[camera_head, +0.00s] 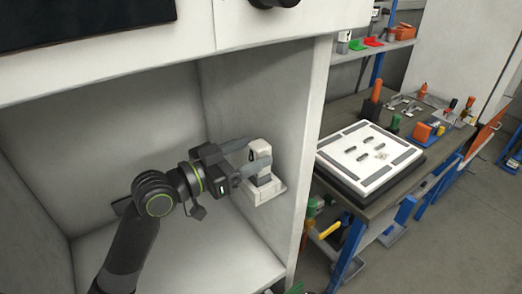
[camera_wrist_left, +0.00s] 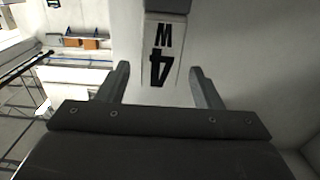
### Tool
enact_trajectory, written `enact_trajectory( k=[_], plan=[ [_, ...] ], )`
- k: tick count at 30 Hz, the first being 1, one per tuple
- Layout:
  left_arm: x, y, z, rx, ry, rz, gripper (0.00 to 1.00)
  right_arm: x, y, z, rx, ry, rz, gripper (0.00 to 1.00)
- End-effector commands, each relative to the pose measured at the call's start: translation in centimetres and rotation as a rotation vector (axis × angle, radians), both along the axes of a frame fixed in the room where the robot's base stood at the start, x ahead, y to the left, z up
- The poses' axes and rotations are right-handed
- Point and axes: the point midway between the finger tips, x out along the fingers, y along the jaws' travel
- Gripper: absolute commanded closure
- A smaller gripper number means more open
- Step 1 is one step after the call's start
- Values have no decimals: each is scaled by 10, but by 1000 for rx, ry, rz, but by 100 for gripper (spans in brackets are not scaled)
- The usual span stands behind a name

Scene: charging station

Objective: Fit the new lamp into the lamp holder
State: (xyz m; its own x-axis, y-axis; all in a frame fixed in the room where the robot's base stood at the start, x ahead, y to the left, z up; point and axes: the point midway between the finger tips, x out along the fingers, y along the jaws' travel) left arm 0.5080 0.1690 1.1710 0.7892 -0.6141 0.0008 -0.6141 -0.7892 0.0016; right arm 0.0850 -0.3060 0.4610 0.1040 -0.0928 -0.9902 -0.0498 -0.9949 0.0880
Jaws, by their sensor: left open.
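The lamp (camera_head: 261,151) is a small pale block standing upright at the right inner wall of the white cabinet. Its lower end meets the pale lamp holder (camera_head: 268,190), with a dark band between them. I cannot tell how deep it sits. My left gripper (camera_head: 246,163) is open and reaches the lamp from the left. My right gripper is not in view.
The cabinet's side wall (camera_head: 300,150) is close beyond the lamp, and its floor (camera_head: 235,260) is bare. On the right a workbench carries a white panel (camera_head: 345,152) with dark slots, and several orange and green tools behind it.

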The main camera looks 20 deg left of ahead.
Motion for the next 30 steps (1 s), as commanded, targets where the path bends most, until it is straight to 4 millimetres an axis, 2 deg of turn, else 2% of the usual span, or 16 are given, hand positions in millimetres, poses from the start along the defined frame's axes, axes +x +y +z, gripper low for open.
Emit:
enact_trajectory(
  k=[3,10,30],
  plan=[
    [-11,9,-2,6,-1,1,40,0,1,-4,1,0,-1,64],
    [-23,18,-1,3,0,0,40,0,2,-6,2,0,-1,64],
    [-25,19,0,-1,1,-1,40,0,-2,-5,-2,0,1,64]
  ],
)
